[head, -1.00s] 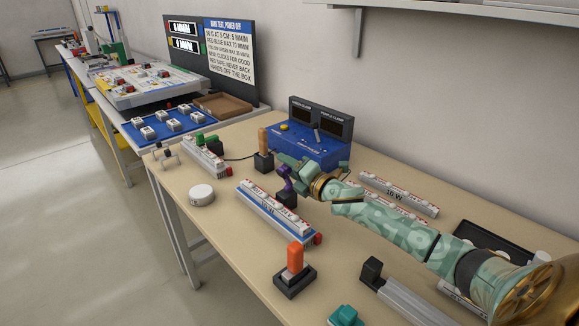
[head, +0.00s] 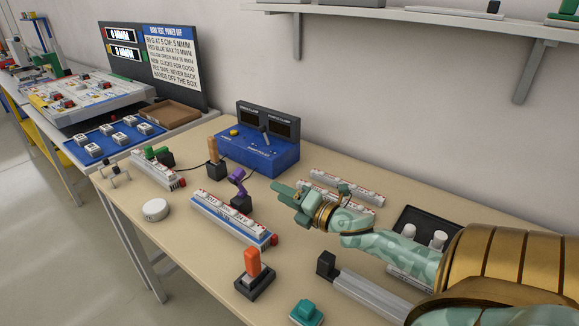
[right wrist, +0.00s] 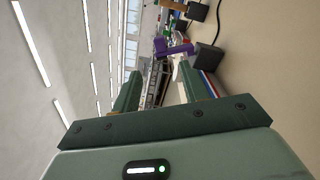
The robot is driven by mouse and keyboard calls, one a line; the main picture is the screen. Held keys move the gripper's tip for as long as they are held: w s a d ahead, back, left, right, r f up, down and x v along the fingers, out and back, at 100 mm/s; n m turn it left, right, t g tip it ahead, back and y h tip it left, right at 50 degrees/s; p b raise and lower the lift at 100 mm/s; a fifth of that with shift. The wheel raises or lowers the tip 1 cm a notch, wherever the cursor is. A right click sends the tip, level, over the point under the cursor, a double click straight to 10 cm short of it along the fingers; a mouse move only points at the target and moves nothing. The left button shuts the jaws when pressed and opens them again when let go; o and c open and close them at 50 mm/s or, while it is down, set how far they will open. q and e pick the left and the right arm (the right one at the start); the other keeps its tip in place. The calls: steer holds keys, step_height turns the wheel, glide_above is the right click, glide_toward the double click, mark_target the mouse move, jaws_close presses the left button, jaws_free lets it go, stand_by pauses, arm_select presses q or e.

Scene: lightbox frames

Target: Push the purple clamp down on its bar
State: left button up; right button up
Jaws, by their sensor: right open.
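The purple clamp (head: 237,178) stands on a black block (head: 241,203) behind a white-and-blue bar (head: 230,219) on the bench. Its purple arm slants up to the left in the head view. Whether its tip touches a bar cannot be told. My right gripper (head: 277,197) is open and empty, to the right of the clamp and apart from it. In the right wrist view, the purple clamp (right wrist: 174,50) shows ahead, beyond the open fingers (right wrist: 158,88), with its black block (right wrist: 207,57) beside it. My left gripper is not in view.
A blue control box (head: 258,150) stands behind the clamp. An orange-handled clamp (head: 254,262) is in front, and one with a tan handle (head: 214,158) is to the left. White bars (head: 340,190) lie behind my right gripper. A white round puck (head: 155,210) lies at the left.

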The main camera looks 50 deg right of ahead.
steer(key=shift+s+d, duration=0.1)
steer(key=shift+s, duration=0.45)
steer(key=shift+c, duration=0.6)
steer(key=shift+n+y, duration=0.3)
steer(key=shift+n, duration=0.1)
steer(key=r, duration=0.1)
steer(key=w+r+p, duration=0.1)
steer(key=a+r, duration=0.1)
steer(key=r, duration=0.1)
steer(key=shift+w+a+p, duration=0.1)
steer(key=shift+w+p, duration=0.2)
steer(key=shift+w, duration=0.1)
jaws_close()
steer(key=w+a+r+m+y+p, duration=0.1)
steer(key=w+a+m+y+p, duration=0.2)
steer(key=m, duration=0.4)
steer(key=a+r+m+y+p, duration=0.1)
steer(key=a+r+m+y, duration=0.1)
steer(key=a+m, duration=0.35)
steer(key=d+f+m+t+h, duration=0.1)
steer(key=d+f+m+h, duration=0.35)
steer(key=m, duration=0.95)
steer(key=d+f+m+h, duration=0.1)
steer(key=d+m+h, duration=0.6)
steer(key=m, duration=0.7)
steer(key=w+a+b, duration=0.1)
steer(key=w+b, duration=0.2)
steer(key=w, duration=0.6)
steer(key=shift+a+f, duration=0.2)
steer(key=shift+a, duration=0.15)
